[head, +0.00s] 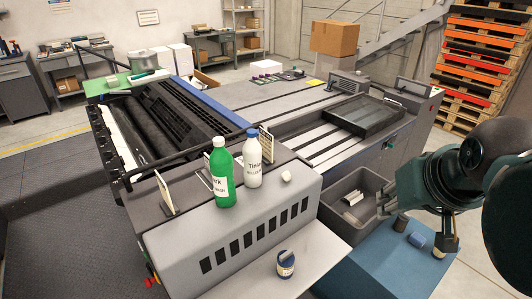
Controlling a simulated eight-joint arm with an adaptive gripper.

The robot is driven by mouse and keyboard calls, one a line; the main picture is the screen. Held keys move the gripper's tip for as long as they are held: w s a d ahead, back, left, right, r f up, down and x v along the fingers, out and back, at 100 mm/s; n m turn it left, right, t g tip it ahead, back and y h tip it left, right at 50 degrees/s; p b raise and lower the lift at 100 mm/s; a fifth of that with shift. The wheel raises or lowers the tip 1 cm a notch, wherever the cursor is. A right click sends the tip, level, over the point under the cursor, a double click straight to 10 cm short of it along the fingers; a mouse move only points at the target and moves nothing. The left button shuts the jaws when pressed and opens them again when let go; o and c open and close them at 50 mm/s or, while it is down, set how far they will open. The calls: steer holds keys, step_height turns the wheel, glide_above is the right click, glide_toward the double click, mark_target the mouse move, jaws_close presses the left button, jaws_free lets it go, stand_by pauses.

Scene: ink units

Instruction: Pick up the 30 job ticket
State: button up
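Several pale cards stand on the press's grey end cover. One card (165,193) stands tilted near the left edge. Another card (266,146) stands behind the white bottle. A third card (206,180) is partly hidden by the green bottle. Their print is too small to read, so I cannot tell which is the 30 job ticket. My gripper (445,238) hangs at the right, above the blue surface and well apart from the cards. It is dark and partly hidden by my arm, and I cannot tell how its fingers stand.
A green bottle (222,175) and a white blue-capped bottle (252,160) stand upright close to the cards. A small white object (286,176) lies beside them. A blue-labelled jar (286,265) stands on the pale front shelf (325,248). A grey bin (340,188) holds pale items.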

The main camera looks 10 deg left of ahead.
steer(key=w+a+r+n+g+p, duration=0.1)
steer(key=w+a+r+p, duration=0.25)
steer(key=w, duration=0.35)
steer(key=w+a+r+n+g+p, duration=0.1)
steer(key=w+a+r+p, duration=0.1)
steer(key=w+a+r, duration=0.3)
steer(key=n+g+p, duration=0.5)
steer(key=n+p, duration=0.1)
steer(key=p, duration=0.8)
glide_above(266, 132)
step_height(266, 132, down, 10)
step_height(266, 132, down, 5)
steer(key=shift+w+a+r+b, duration=0.1)
steer(key=shift+b, duration=0.25)
steer(key=shift+f, duration=1.35)
